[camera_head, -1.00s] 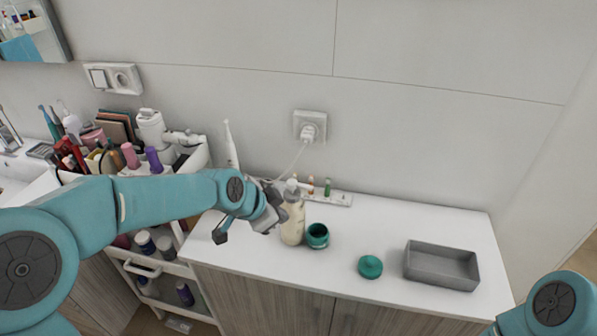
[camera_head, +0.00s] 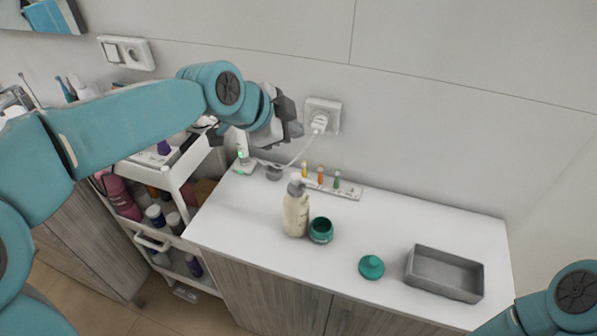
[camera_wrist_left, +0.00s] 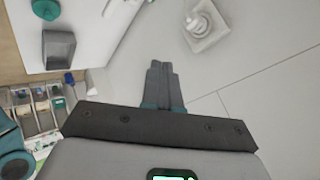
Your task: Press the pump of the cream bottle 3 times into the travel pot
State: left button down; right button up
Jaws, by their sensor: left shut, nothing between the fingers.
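The cream bottle (camera_head: 296,214) stands upright on the white counter, its pump head (camera_head: 297,183) on top. The travel pot (camera_head: 321,230), green and open at the top, stands beside the bottle at its right front. A green lid (camera_head: 371,267) lies apart on the counter, further right. My left gripper (camera_head: 292,118) is raised near the wall, above and behind the bottle and clear of it. Its fingers also show in the left wrist view (camera_wrist_left: 162,82), closed together and empty. My right arm shows at the lower right of the head view, but its gripper is out of view.
A grey tray (camera_head: 445,275) sits at the counter's right. A strip with small coloured vials (camera_head: 335,188) lies behind the bottle. A plug with a cable sits in a wall socket (camera_head: 322,115) close to the left gripper. A cart (camera_head: 160,230) with bottles stands left.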

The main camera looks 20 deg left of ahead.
pick_arm(q)
jog(key=b, duration=0.6)
send_over(293, 178)
notch_tip(293, 178, down, 8)
jog(key=shift+f, duration=0.1)
jog(key=shift+d+f+b, duration=0.1)
jog(key=shift+f+b, duration=0.25)
jog(key=shift+b, duration=0.3)
dwell(1.2)
jog(key=shift+f+b, duration=0.4)
jog(key=shift+b, duration=0.1)
